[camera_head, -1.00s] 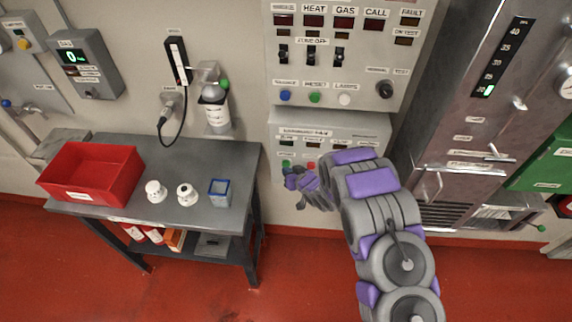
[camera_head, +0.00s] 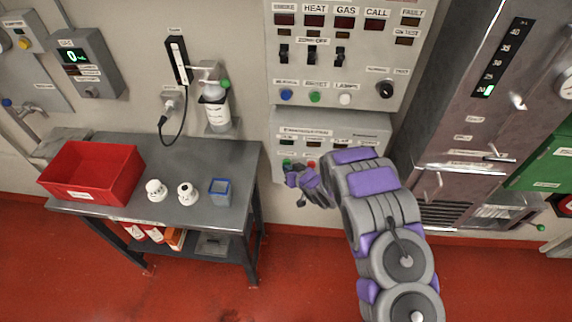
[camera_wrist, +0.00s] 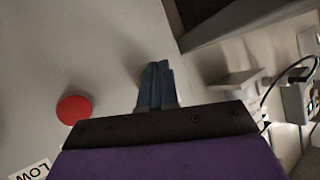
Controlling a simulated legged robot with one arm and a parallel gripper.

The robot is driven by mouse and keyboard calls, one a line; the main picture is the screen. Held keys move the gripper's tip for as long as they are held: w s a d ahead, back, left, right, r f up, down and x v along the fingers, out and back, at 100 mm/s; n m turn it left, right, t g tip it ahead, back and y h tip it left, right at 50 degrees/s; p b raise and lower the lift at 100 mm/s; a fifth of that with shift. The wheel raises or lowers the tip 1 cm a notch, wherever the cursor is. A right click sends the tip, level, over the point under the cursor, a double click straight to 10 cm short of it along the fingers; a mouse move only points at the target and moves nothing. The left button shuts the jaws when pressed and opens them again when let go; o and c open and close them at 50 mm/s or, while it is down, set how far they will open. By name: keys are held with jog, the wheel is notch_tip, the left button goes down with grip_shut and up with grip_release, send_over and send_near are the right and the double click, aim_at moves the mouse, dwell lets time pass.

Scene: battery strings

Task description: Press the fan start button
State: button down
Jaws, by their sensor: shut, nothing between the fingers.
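The lower grey wall panel (camera_head: 360,134) carries a green button (camera_head: 287,162) and a red button (camera_head: 311,163) beside it. Their labels are too small to read, so I cannot tell for sure which one starts the fan. My gripper (camera_head: 290,178) is just below the green button, close to the panel face. In the wrist view my shut, empty fingers (camera_wrist: 155,82) point at the panel, and the red button (camera_wrist: 74,108) is to their left. A dim shape shows partly behind the fingertips. Whether the fingertips touch anything cannot be told.
The upper alarm panel (camera_head: 330,70) with switches and buttons is directly above. A metal table (camera_head: 150,212) with a red bin (camera_head: 92,172), two white detectors and a blue box (camera_head: 220,192) stands left. A steel cabinet (camera_head: 470,120) stands right.

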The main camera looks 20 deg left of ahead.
jog(key=shift+w+a, duration=0.1)
jog(key=shift+w, duration=0.3)
dwell(0.4)
jog(key=shift+s, duration=1.15)
jog(key=shift+s, duration=0.1)
jog(key=s, duration=0.1)
jog(key=s+d, duration=0.1)
jog(key=s, duration=0.2)
jog(key=shift+s+d, duration=0.25)
jog(key=shift+s, duration=0.1)
jog(key=shift+w, duration=0.1)
dwell(0.4)
